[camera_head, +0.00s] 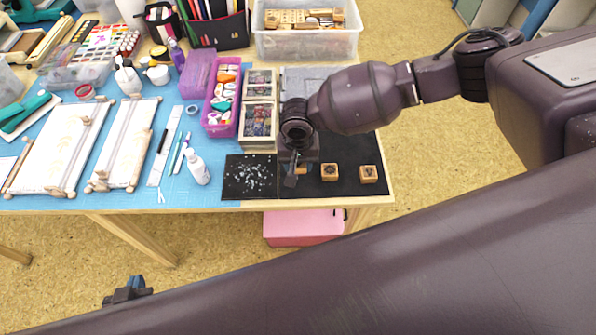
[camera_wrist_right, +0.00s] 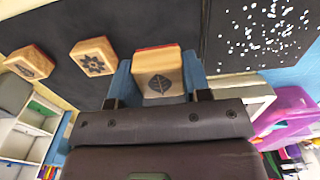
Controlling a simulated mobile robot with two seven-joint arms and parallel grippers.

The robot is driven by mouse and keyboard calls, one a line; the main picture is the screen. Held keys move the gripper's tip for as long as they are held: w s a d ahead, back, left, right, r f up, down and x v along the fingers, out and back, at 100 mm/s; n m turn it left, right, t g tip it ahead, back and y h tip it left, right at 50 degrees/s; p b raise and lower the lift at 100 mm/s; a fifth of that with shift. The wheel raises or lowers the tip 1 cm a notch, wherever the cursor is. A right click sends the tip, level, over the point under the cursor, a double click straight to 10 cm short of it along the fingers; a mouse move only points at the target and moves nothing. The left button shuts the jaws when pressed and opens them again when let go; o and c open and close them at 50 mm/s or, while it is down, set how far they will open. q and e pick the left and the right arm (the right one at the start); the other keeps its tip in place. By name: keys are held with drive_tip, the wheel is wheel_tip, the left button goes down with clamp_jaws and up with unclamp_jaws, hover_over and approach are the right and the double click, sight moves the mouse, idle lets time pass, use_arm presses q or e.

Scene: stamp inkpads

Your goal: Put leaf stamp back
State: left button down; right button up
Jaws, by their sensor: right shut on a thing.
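The leaf stamp (camera_wrist_right: 158,85) is a wooden block with a dark leaf on its face and a reddish edge. It sits between the blue fingers of my right gripper (camera_wrist_right: 157,78), which is shut on it. In the head view my right gripper (camera_head: 294,180) is over the black mat (camera_head: 345,152), and it mostly hides the stamp. I cannot tell whether the stamp touches the mat. My left gripper (camera_head: 128,293) is low at the left of the head view, off the table, its jaws unclear.
Two other wooden stamps stand on the mat: a flower-like one (camera_wrist_right: 93,57) and one with a leaf-like mark (camera_wrist_right: 30,62). A black speckled sheet (camera_head: 250,177) lies left of the right gripper. A white bottle (camera_head: 198,168) and a purple tray (camera_head: 221,100) stand further left.

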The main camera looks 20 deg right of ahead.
sight(298, 172)
drive_tip(key=shift+f+b, duration=0.35)
drive_tip(key=shift+f, duration=1.85)
drive_tip(key=shift+f, duration=0.15)
drive_tip(key=o, duration=0.8)
